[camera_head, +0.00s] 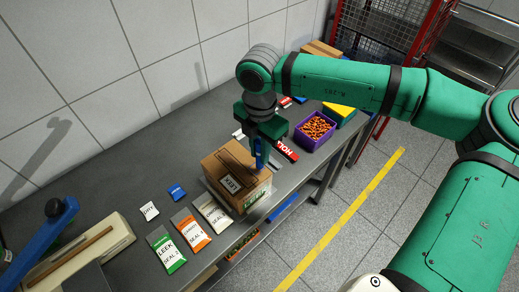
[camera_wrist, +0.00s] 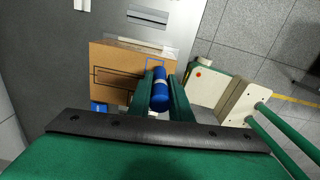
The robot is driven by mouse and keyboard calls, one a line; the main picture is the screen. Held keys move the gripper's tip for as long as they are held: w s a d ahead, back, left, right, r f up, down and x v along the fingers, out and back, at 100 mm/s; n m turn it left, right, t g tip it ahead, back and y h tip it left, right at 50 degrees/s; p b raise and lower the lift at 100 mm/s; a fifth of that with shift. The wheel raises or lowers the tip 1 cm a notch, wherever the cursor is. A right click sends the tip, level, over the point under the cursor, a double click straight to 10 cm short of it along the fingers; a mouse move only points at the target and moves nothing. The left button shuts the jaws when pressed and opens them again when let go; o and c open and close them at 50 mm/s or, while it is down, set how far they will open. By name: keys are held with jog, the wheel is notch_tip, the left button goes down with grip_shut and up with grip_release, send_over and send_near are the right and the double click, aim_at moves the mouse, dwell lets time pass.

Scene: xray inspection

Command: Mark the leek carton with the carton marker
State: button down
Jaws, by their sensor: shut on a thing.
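The leek carton (camera_head: 222,165) is a brown box on the grey bench, with a white label reading LEEK and green contents showing at its near side. Its top also shows in the wrist view (camera_wrist: 110,62), with dark printed outlines and a small blue outline. My gripper (camera_head: 262,150) is over the carton's right part, pointing down. It is shut on the blue carton marker (camera_head: 259,160). In the wrist view the marker (camera_wrist: 160,92) sits between the two fingers, over the carton. I cannot tell whether its tip, hidden from view, touches the carton.
Green, orange and pale seal packs (camera_head: 191,229) lie left of the carton, with a small blue piece (camera_head: 177,191). A red HOLD sign (camera_head: 286,149) and a purple crate (camera_head: 316,131) of orange pieces are to the right. A blue-handled device (camera_head: 50,240) stands lower left.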

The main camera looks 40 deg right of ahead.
jog(key=shift+w+f, duration=0.1)
jog(key=shift+f, duration=0.45)
dwell(0.9)
jog(key=shift+w+a, duration=0.1)
jog(key=shift+a, duration=0.05)
jog(key=shift+w, duration=0.9)
jog(key=shift+s, duration=0.15)
jog(key=shift+s, duration=0.9)
jog(key=shift+w, duration=0.1)
jog(key=shift+w, duration=0.95)
